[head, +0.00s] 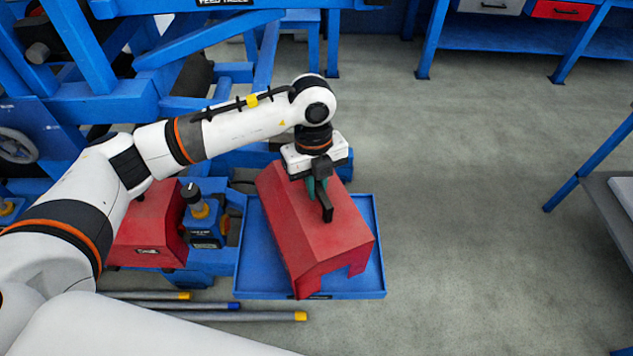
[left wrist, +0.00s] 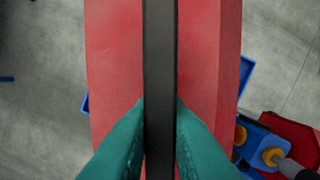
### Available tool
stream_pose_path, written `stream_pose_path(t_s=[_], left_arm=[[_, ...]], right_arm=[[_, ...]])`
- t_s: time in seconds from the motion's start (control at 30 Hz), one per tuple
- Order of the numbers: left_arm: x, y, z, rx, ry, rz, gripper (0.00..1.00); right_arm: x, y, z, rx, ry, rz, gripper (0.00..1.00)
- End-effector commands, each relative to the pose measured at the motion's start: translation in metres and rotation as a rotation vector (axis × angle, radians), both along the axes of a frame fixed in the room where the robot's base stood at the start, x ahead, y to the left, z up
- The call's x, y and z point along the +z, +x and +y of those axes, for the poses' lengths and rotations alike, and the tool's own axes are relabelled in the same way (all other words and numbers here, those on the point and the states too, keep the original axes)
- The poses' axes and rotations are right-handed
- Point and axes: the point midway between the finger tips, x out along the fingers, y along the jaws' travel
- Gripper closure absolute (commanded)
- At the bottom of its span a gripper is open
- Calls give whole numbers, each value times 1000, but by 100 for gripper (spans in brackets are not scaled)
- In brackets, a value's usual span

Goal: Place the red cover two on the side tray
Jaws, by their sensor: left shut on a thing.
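A red cover (head: 310,235) with a black bar handle (head: 326,205) is at or just above the blue side tray (head: 377,250). It sits slightly turned within the tray's outline; I cannot tell whether it touches the tray floor. My left gripper (head: 317,188) is shut on the handle from above. In the left wrist view, the green fingers (left wrist: 160,125) of the gripper pinch the dark handle (left wrist: 160,60) running over the red cover (left wrist: 110,60). The tray's edge (left wrist: 247,72) shows beside the cover. My right gripper is not in view.
A second red cover (head: 148,228) sits left of the tray, beside a blue unit with a yellow-collared knob (head: 200,212). Rods with yellow and blue tips (head: 270,316) lie below. Blue framework stands behind; the floor (head: 470,200) at right is clear up to a table.

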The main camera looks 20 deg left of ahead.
Motion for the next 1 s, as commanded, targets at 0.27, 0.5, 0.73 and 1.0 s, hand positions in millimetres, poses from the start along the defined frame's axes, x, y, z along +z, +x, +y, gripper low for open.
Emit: stream_pose_path(t_s=[0.27, 0.5, 0.73, 1.0], left_arm=[[-1, 0, 0, 0, 0, 0, 69], [-1, 0, 0, 0, 0, 0, 64], [10, 2, 0, -1, -2, -4, 64], [64, 8, 4, 0, -1, -6, 64]], right_arm=[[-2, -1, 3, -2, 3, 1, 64], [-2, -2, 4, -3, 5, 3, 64], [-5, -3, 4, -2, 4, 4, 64], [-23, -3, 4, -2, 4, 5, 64]])
